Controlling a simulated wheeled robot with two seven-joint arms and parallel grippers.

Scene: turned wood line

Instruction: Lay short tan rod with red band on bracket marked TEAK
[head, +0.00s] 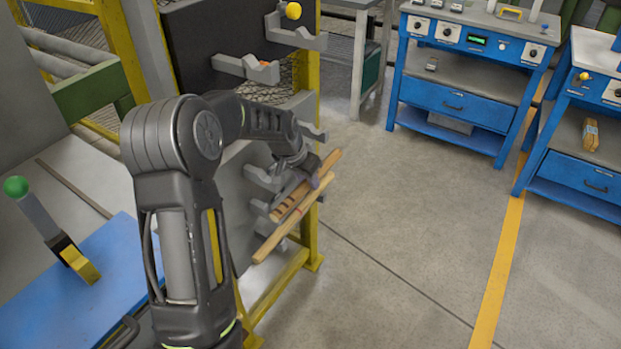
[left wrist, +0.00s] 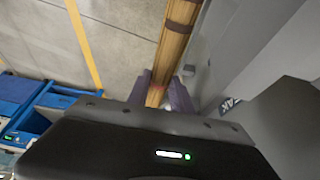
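My left gripper (head: 318,178) is beside the rack, its fingers (left wrist: 164,92) closed on both sides of a tan rod (left wrist: 174,50). This rod has a dark reddish-brown band, and it slants up and away from the fingers in the left wrist view. In the head view the rod (head: 327,166) runs diagonally in front of the lower brackets. A grey bracket face with the letters "AK" (left wrist: 231,104) is right of the fingers; the rest of its label is hidden. Whether the rod touches a bracket I cannot tell. My right gripper is out of view.
Another long tan rod (head: 275,240) slants just below the held one. Grey brackets (head: 262,176) line the yellow-framed rack, and upper ones (head: 250,68) stick out above my arm. Blue workbenches (head: 460,90) stand at the back right. The floor between is clear.

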